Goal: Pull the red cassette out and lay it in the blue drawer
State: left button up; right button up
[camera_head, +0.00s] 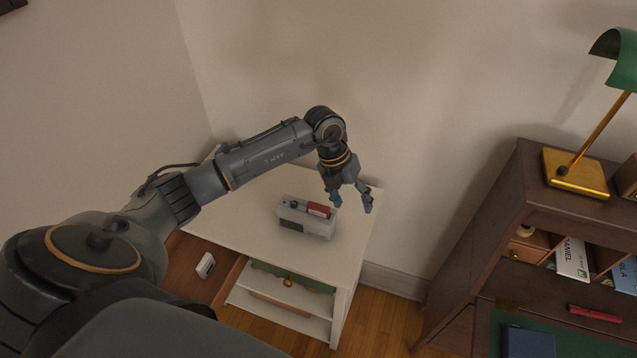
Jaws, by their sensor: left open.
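A red cassette (318,210) sticks up from the top of a small grey player (305,227). The player stands on the white cabinet top (266,222), near its right side. My left gripper (352,208) is open and empty, pointing down just right of the cassette and apart from it in the picture; its exact height above the top is hard to tell. My right gripper is not in view. I cannot make out a blue drawer; my left arm hides part of the cabinet's left side.
A brown wooden panel (232,270) with a small white item (205,265) lies at the cabinet's front left. Open shelves (282,290) show below the top. At right stands a dark wooden desk (478,220) with a brass-based green lamp (575,172). Wood floor lies between.

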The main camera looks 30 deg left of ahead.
aim_at(319, 206)
pick_arm(q)
jog(key=a+y, duration=0.1)
jog(key=a, duration=0.2)
jog(key=a+y, duration=0.1)
jog(key=a, duration=0.2)
jog(key=a+n+g+y, duration=0.1)
jog(key=a, duration=0.2)
jog(key=shift+s+r+y, duration=0.3)
jog(key=shift+s+r, duration=0.05)
jog(key=shift+r, duration=0.05)
notch_tip(319, 206, down, 9)
jog(key=b, duration=0.6)
jog(key=shift+r, duration=0.1)
jog(key=c, duration=0.8)
